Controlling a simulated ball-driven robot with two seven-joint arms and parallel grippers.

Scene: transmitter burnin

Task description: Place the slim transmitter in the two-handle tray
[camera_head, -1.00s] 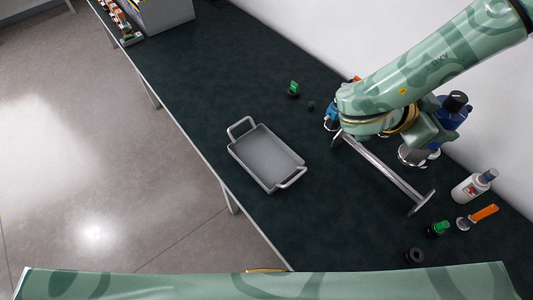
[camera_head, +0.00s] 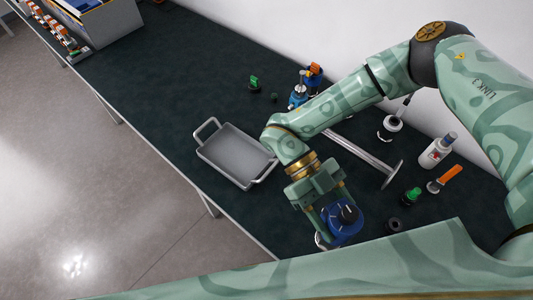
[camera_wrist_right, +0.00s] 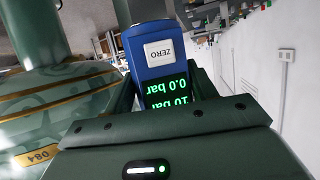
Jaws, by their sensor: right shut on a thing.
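The grey two-handle tray (camera_head: 237,155) lies empty on the dark bench in the head view. In the right wrist view the transmitter (camera_wrist_right: 158,68) shows a ZERO button and a green pressure display. A smaller blue device (camera_head: 298,97) stands behind the tray, partly hidden by my arm. I cannot tell for sure which is the slim one. My left gripper is not in view.
A metal bar stand (camera_head: 365,152) lies right of the tray. Another green valve (camera_head: 254,83) is behind.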

